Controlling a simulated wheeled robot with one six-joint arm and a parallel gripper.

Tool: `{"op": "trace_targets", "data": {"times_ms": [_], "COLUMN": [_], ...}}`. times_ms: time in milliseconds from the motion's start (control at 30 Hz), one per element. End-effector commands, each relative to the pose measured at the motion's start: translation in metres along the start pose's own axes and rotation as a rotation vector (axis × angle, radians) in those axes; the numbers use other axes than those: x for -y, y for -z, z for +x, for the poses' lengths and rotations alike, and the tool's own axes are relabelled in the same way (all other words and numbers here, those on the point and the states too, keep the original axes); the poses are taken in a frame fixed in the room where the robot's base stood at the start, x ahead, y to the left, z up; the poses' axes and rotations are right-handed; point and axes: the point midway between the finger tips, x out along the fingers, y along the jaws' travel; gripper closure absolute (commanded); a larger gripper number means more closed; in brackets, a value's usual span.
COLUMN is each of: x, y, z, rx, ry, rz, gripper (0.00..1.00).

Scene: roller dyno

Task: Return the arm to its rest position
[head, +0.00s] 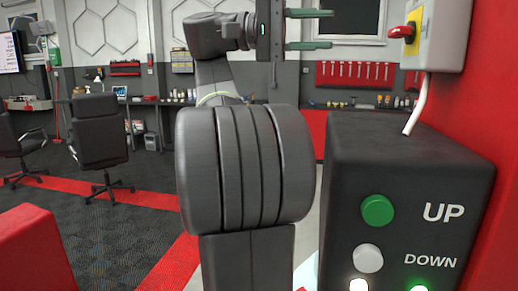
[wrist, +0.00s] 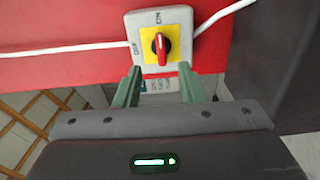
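My arm rises in the middle of the head view and bends at the top. My gripper (head: 322,29) is open and empty there, its two green fingers pointing right. In the wrist view my gripper (wrist: 160,72) shows its two fingers apart, with nothing between them. Ahead of the fingers is a rotary switch with a red knob (wrist: 161,47) on a yellow plate and pale box. The knob stands upright in line with the ON label. The same red knob (head: 402,31) shows at upper right in the head view, apart from the fingertips.
A dark control box (head: 405,160) with UP and DOWN buttons stands close at right, by a red panel (head: 497,90). A red block (head: 35,250) is at lower left. Office chairs (head: 98,135) stand on open dark floor at left. Tools (head: 355,71) hang behind.

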Motion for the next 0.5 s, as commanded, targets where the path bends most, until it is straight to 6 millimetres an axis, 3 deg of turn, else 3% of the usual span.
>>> {"op": "trace_targets", "data": {"times_ms": [267,500], "x": [-0.005,0.0], "y": [-0.002,-0.003], "z": [0.021,0.065], "rx": [0.003,0.007], "ry": [0.001,0.002], "rz": [-0.003,0.0], "gripper": [0.64,0.64]}}
